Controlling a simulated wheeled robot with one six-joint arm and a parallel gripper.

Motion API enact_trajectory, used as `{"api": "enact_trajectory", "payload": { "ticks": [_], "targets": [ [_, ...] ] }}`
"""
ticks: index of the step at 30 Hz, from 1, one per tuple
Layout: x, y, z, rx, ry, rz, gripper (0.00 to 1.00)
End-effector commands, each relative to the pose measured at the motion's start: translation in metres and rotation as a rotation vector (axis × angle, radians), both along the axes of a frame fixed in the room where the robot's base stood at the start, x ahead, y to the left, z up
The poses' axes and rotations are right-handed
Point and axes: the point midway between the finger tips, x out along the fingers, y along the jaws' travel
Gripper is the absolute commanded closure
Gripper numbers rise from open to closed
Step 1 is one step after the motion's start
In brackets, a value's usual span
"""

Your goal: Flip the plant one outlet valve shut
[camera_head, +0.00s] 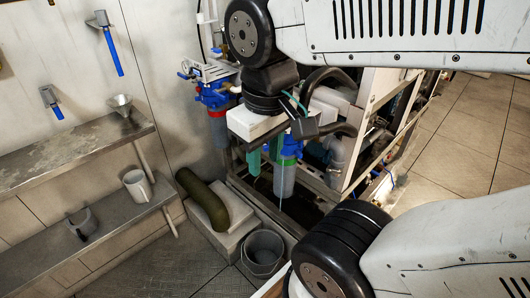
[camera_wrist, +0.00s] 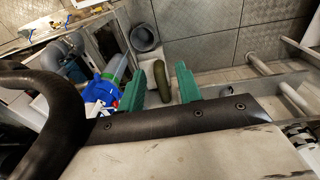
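My gripper (camera_head: 263,158) hangs in front of the water plant frame in the head view, beside a filter with a blue cap (camera_head: 292,147) and a clear bowl. In the wrist view my gripper (camera_wrist: 160,85) has its two green fingers spread apart, with nothing between them. Small blue handles (camera_head: 186,75) show on the pipework at the upper left of the plant, above a second filter housing (camera_head: 218,124) with a red ring. I cannot tell which handle is the plant one outlet valve. The wrist view shows a blue filter cap (camera_wrist: 98,92) left of the fingers.
Two wall shelves (camera_head: 70,150) hold a funnel (camera_head: 121,104) and a white mug (camera_head: 137,186). A dark hose curves close by my wrist. Floor at lower left is clear.

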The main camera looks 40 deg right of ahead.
Motion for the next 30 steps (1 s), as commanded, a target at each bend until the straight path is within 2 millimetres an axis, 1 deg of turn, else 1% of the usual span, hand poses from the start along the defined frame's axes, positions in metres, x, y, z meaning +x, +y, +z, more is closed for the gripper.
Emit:
{"api": "enact_trajectory", "payload": {
  "ticks": [8, 11, 14, 17, 23, 26, 29, 30],
  "targets": [
    [0.001, 0.002, -0.003, 0.0, 0.015, 0.009, 0.65],
    [0.006, 0.004, -0.013, -0.002, 0.073, 0.024, 0.65],
    [0.017, 0.004, -0.027, -0.031, 0.159, 0.055, 0.65],
    [0.03, -0.006, -0.041, -0.112, 0.268, 0.124, 0.65],
    [0.06, -0.036, -0.065, -0.318, 0.512, 0.379, 0.65],
    [0.081, -0.052, -0.074, -0.428, 0.648, 0.541, 0.65],
    [0.105, -0.068, -0.083, -0.539, 0.796, 0.723, 0.65],
    [0.116, -0.073, -0.086, -0.583, 0.858, 0.8, 0.65]
  ]
}}
